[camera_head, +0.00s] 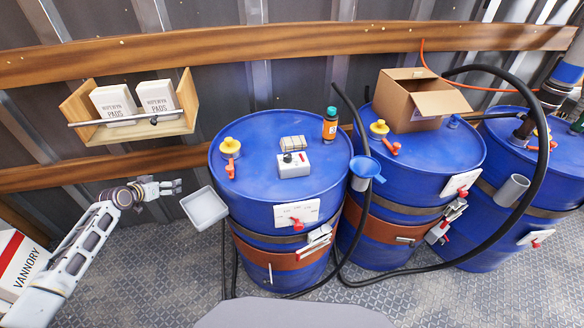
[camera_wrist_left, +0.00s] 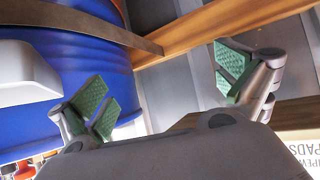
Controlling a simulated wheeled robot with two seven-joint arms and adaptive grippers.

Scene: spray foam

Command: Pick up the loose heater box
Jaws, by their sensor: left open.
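A small light grey box with a dark knob and a red part (camera_head: 294,164) lies loose on the lid of the left blue drum (camera_head: 240,190); I take it for the loose heater box. A similar white box with a red knob (camera_head: 296,214) is fixed on that drum's front. My left gripper (camera_head: 178,187) is open and empty, left of the drum and apart from the loose box. In the left wrist view its green-padded fingers (camera_wrist_left: 165,88) are spread with nothing between them. The loose box cannot be made out there. My right gripper is not in view.
A white tray (camera_head: 204,208) hangs at the drum's left side, near my left gripper. A wall shelf (camera_head: 150,131) with wipe packs is above. An orange-labelled bottle (camera_head: 330,124), a striped block (camera_head: 292,143) and a yellow-capped fitting (camera_head: 230,147) share the lid. A black hose (camera_head: 545,150) loops rightward.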

